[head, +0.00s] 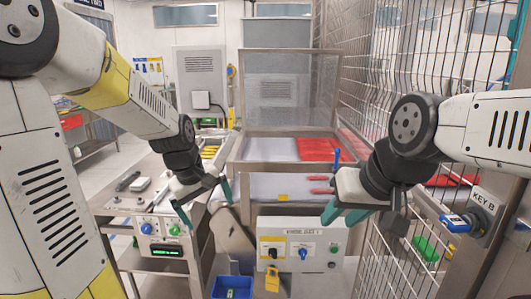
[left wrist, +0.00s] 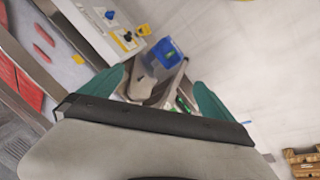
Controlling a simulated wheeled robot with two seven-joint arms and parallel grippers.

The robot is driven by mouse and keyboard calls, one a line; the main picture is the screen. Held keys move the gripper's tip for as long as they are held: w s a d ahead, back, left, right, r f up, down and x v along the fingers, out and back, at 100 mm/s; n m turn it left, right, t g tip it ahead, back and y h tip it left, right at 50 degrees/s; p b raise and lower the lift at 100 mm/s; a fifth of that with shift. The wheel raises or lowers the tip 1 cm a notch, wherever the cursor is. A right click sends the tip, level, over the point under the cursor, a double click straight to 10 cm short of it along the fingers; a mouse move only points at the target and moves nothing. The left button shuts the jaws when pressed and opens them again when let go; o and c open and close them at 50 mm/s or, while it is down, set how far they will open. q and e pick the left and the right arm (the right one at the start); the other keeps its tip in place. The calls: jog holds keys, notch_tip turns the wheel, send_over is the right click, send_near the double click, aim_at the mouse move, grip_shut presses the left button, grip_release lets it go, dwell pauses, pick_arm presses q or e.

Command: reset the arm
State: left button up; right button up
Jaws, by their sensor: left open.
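My left gripper (head: 206,204) is open in the head view, its teal fingers spread apart with nothing between them. It hangs in front of the metal-framed enclosure, just right of the button console. In the left wrist view the open fingers (left wrist: 162,92) show wide apart, with the floor and a blue bin beyond them. My right gripper (head: 342,212) hangs at the right, above and beside the switch box. Its teal fingers are seen at an angle, so its opening is unclear. I see nothing held in it.
The framed enclosure (head: 285,135) holds red pieces. The switch box (head: 317,243) has knobs and a yellow padlock (head: 272,279). The blue bin (head: 232,288) sits low in front. The button console (head: 162,228) is at left. A wire fence with a KEY B switch (head: 461,223) stands right.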

pick_arm(q)
jog(key=s+r+m+t, duration=0.1)
jog(key=s+r+m, duration=0.2)
jog(key=s, duration=0.5)
jog(key=s+r+m+t, duration=0.1)
jog(key=s+r+m, duration=0.3)
jog(key=s+r, duration=0.2)
jog(key=shift+s+d, duration=0.4)
jog(key=shift+s, duration=0.8)
jog(key=shift+r, duration=0.1)
